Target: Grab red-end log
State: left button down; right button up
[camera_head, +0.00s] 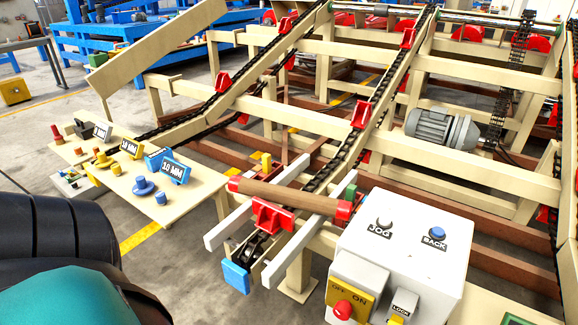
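A brown log (290,196) with red ends lies crosswise at the low near end of the chain conveyor. Its left red end (234,184) and right red end (344,211) both show. A red V-shaped bracket (272,215) stands just in front of it, touching or very close to it. The white rails (290,246) run beneath. A black and teal part of my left arm fills the lower left corner. Neither gripper shows, so I cannot see what they hold.
A white control box (400,245) with JOG and BACK buttons stands close to the log's right end. A cream table (205,191) with coloured pieces and thickness signs is to the left. A grey motor (440,129) sits behind. Bare floor shows between my arm and the conveyor.

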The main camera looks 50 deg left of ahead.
aim_at(331, 207)
jog(key=u, duration=1.5)
jog(key=i+j, duration=0.1)
jog(key=j, duration=0.4)
jog(key=i+j, duration=0.1)
jog(key=j, duration=0.35)
jog(key=i+j, duration=0.1)
jog(key=j, duration=0.4)
jog(key=i+j, duration=0.15)
jog(key=j, duration=0.15)
jog(key=i+j, duration=0.15)
jog(key=j, duration=0.15)
jog(key=i+j+z, duration=0.1)
jog(key=j, duration=0.15)
jog(key=i+j, duration=0.65)
